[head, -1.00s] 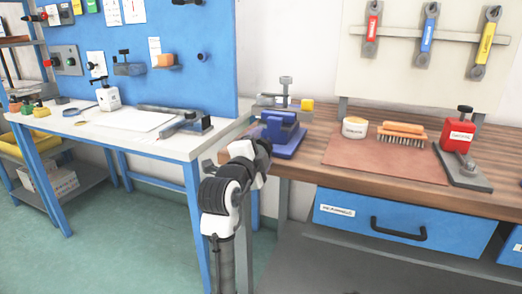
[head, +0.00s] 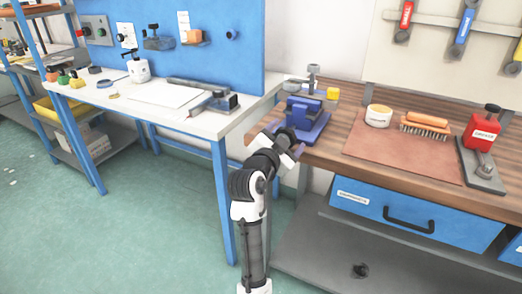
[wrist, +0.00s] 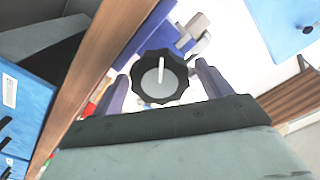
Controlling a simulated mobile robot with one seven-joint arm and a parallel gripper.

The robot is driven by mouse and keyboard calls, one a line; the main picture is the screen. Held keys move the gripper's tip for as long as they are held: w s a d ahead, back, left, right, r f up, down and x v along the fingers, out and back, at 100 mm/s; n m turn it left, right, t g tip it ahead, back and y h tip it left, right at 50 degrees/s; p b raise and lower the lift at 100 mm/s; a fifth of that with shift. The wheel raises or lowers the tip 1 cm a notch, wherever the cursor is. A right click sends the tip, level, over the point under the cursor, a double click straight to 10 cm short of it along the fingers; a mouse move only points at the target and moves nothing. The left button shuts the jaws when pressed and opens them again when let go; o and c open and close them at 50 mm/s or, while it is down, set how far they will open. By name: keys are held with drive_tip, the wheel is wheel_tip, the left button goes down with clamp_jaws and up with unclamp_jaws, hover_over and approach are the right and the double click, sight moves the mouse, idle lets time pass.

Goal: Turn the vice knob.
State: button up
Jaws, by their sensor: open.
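The blue vice (head: 305,118) stands at the left end of the wooden bench, close to its front edge. In the wrist view, the vice's black scalloped knob (wrist: 160,79), with a grey centre and a pale bar, faces the camera. Part of the vice's blue body (wrist: 158,36) shows behind it. My gripper (wrist: 162,70) is open, with one finger on each side of the knob and visible gaps to it. I cannot tell how deep the fingers reach. In the head view, my gripper (head: 292,147) is at the vice's front, and the knob is not clearly distinguishable there.
A brown mat (head: 400,155) holds a round tin (head: 379,116) and a brush (head: 425,125). A red grease can (head: 482,130) stands right of it. The white table (head: 200,122) adjoins on the left. A blue drawer (head: 395,212) is under the wooden bench.

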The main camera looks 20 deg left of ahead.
drive_tip(key=n+p, duration=0.2)
drive_tip(key=p, duration=0.2)
drive_tip(key=n+p, duration=0.3)
drive_tip(key=p, duration=0.1)
drive_tip(key=shift+a+r, duration=0.15)
drive_tip(key=shift+r, duration=0.25)
drive_tip(key=shift+s+f+n+p, duration=0.1)
drive_tip(key=shift+f+n+p, duration=0.05)
drive_tip(key=shift+n+p, duration=0.4)
drive_tip(key=s+b, duration=0.4)
drive_tip(key=s, duration=0.9)
drive_tip(key=shift+s+a+f+b, duration=0.2)
drive_tip(key=shift+s+a+b, duration=0.05)
drive_tip(key=shift+s+b, duration=0.05)
